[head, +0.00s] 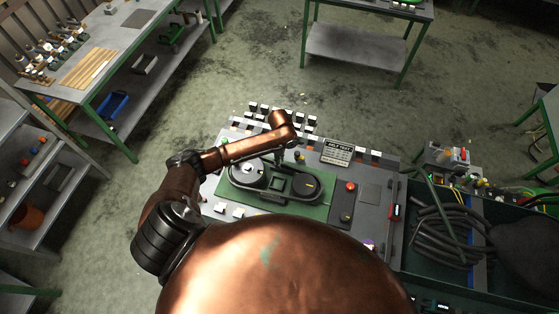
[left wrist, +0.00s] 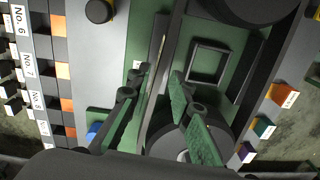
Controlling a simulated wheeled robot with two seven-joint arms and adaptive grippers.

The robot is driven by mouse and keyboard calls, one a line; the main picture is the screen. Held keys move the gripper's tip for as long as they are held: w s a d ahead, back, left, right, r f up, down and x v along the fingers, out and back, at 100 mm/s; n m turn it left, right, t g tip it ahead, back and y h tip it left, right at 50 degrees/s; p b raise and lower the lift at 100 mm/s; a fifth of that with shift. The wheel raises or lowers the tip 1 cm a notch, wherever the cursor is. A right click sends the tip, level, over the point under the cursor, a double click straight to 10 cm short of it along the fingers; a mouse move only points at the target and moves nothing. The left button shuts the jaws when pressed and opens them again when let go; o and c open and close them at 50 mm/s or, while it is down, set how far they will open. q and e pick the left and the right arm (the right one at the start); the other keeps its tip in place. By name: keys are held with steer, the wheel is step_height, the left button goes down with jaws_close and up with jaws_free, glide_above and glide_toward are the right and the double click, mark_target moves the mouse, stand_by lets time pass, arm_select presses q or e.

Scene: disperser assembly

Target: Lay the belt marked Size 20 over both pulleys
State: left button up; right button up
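Two pulleys sit on a green plate (head: 268,208) on the workbench: a pale-topped left pulley (head: 247,171) and a dark right pulley (head: 306,187). A black belt (left wrist: 158,95) shows as a long dark band in the left wrist view. It curves around the pulley at the bottom (left wrist: 188,148); the pulley at the top (left wrist: 255,8) is cut off. I cannot read a size mark. My left gripper (head: 285,158) is low over the plate; in the left wrist view its green fingers (left wrist: 160,74) stand apart on either side of the band. My right gripper is out of view.
A dark square frame (left wrist: 209,62) stands on the plate between the pulleys. Numbered holders (left wrist: 40,68) line one side and small coloured blocks (left wrist: 264,127) the other. A green-edged bin with black hoses (head: 450,232) is at the right.

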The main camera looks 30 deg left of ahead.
arm_select(q)
steer(key=shift+o, duration=0.5)
step_height(320, 180, up, 12)
steer(key=shift+w, duration=0.25)
steer(key=shift+a, duration=0.1)
stand_by(0.5)
